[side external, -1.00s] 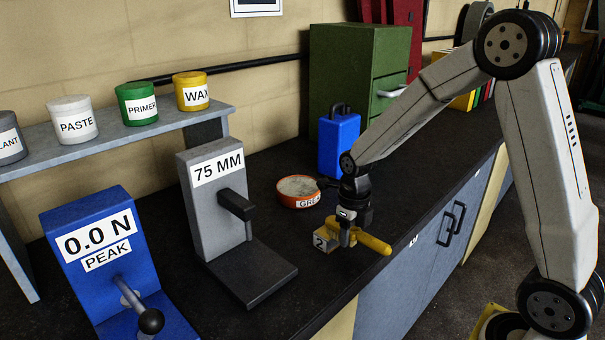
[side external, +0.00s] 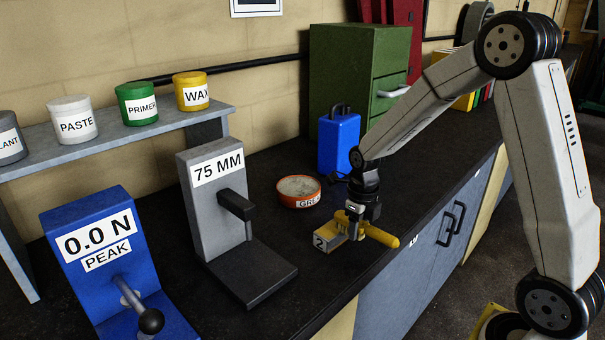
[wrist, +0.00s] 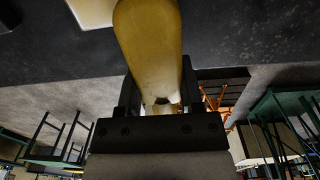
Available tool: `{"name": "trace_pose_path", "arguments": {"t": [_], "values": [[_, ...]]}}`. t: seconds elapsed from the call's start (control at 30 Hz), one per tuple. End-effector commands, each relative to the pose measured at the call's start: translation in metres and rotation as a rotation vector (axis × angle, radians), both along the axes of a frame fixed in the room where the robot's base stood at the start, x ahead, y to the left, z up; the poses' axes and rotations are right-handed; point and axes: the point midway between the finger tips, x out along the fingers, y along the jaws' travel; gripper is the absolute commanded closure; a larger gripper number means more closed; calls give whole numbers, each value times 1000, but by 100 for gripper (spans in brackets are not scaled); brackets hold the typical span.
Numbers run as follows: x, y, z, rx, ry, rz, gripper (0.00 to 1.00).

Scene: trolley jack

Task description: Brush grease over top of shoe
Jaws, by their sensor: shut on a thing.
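A small block labelled "2" (side external: 323,242), which may be the shoe, sits on the dark bench near its front edge. My gripper (side external: 362,220) is shut on a yellow-handled tool, likely the brush (side external: 383,237). Its handle points right, toward the bench edge, and its other end is over or beside the block; I cannot tell whether they touch. The bristles are not clear. In the wrist view the yellow handle (wrist: 150,45) lies between my fingers. An orange-red bowl of pale grease (side external: 298,189), its label partly cut off, stands behind and left of my gripper.
A grey "75 MM" stand (side external: 213,210) and a blue "0.0 N PEAK" gauge (side external: 90,255) stand to the left. A blue case (side external: 338,145) and a green cabinet (side external: 345,75) are behind. Labelled pots stand on a grey shelf (side external: 120,135). Bare bench lies between stand and block.

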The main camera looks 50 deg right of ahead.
Motion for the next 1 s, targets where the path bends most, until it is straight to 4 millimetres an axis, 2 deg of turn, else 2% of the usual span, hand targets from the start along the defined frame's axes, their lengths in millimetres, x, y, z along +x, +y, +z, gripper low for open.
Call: {"name": "trace_pose_path", "arguments": {"t": [0.2,0.63,1.0], "values": [[0,-9,1,0,-1,-2,100],[1,-9,3,-1,-3,0,100],[1,-9,25,-1,-5,0,100]]}}
